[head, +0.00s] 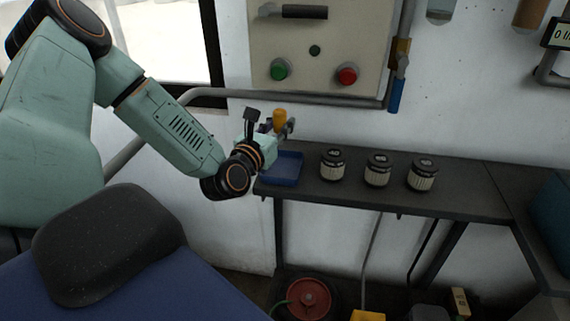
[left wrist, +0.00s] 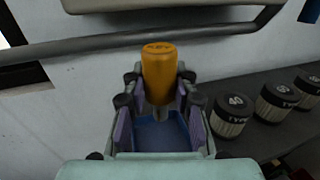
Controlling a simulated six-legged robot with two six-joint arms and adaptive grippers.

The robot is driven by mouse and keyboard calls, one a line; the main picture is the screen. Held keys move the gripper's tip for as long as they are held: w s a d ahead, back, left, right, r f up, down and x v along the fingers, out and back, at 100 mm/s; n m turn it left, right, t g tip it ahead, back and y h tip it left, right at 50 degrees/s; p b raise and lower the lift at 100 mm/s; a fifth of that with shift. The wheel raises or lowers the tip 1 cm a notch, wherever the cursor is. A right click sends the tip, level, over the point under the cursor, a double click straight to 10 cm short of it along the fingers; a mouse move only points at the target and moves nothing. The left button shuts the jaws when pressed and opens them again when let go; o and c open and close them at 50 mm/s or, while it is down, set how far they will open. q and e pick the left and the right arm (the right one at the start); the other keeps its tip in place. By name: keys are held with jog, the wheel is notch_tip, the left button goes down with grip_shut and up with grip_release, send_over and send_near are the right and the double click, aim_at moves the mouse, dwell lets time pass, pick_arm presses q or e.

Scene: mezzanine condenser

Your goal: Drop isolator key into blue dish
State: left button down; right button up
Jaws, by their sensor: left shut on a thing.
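The isolator key has a yellow-orange handle (head: 279,117); in the left wrist view its handle (left wrist: 159,72) stands up between the fingers, with a thin grey shank below. My left gripper (head: 283,130) is shut on the key and holds it above the shelf's left end. The blue dish (head: 284,169) sits on the shelf, just below and slightly right of the gripper in the head view. Part of the dish (left wrist: 160,132) shows between the fingers in the left wrist view, below the key. My right gripper is not in view.
Several things stand around: three dark-capped ribbed jars (head: 377,170) in a row on the dark shelf (head: 450,200), right of the dish. A wall panel (head: 318,50) with green and red buttons and a grey conduit (head: 300,100) are behind and above.

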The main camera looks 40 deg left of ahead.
pick_arm(q)
jog(key=shift+s+a+r, duration=0.1)
jog(key=shift+a, duration=0.3)
jog(key=shift+a+f, duration=0.2)
jog(key=shift+a, duration=0.1)
notch_tip(320, 180, down, 6)
jog(key=b, duration=0.5)
jog(key=shift+a+r, duration=0.1)
jog(key=shift+r, duration=0.1)
jog(key=shift+a+f, duration=0.15)
jog(key=shift+f, duration=0.25)
jog(key=shift+d+r, duration=0.2)
jog(key=shift+d, duration=0.05)
jog(key=c, duration=1.5)
grip_release()
jog(key=shift+r, duration=0.1)
jog(key=o, duration=0.3)
jog(key=shift+a, duration=0.15)
jog(key=shift+o, duration=1.1)
jog(key=shift+f, duration=0.2)
